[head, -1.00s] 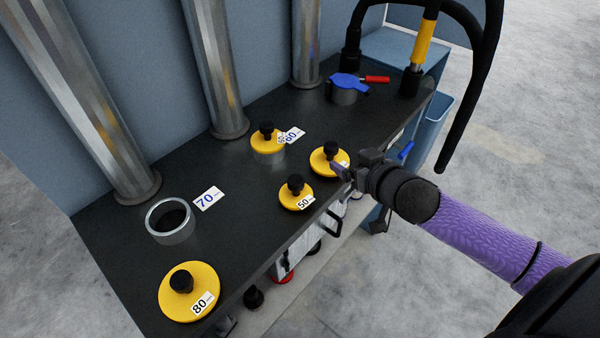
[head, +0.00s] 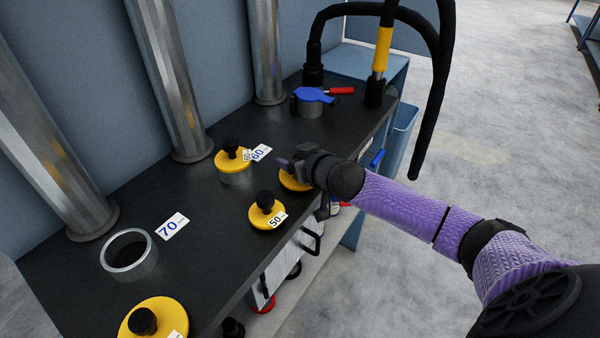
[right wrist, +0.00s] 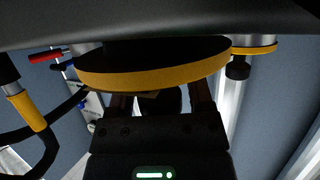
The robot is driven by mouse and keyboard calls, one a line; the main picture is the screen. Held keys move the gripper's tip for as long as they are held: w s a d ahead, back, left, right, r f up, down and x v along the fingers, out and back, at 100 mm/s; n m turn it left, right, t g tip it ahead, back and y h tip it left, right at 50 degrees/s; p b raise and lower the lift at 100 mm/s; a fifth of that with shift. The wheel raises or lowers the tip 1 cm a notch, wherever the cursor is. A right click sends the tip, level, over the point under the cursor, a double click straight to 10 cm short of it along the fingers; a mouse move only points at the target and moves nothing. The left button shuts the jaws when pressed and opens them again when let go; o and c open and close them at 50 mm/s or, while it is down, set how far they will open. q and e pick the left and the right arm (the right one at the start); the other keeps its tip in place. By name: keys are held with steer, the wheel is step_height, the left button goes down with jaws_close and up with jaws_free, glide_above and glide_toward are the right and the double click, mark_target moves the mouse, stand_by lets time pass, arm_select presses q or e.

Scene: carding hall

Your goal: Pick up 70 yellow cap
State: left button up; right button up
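A yellow cap (head: 292,184) with a black knob sits near the table's front edge, largely hidden by my right gripper (head: 288,167). Its number cannot be read. In the right wrist view the yellow cap (right wrist: 150,76) is close, its black knob between the fingers of my right gripper (right wrist: 163,98). The fingers look apart, with gaps beside the knob. A white "70" label (head: 172,226) lies beside an open, uncapped metal ring (head: 129,254). My left gripper is out of view.
On the dark table (head: 205,275) are a yellow cap labelled 50 (head: 266,214), a capped ring by the 60 label (head: 232,164), and a large yellow cap (head: 155,318). Metal pipes (head: 170,80) rise behind. A blue-topped clamp (head: 313,98) and black hose (head: 445,90) are at the far end.

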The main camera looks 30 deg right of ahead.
jaws_close()
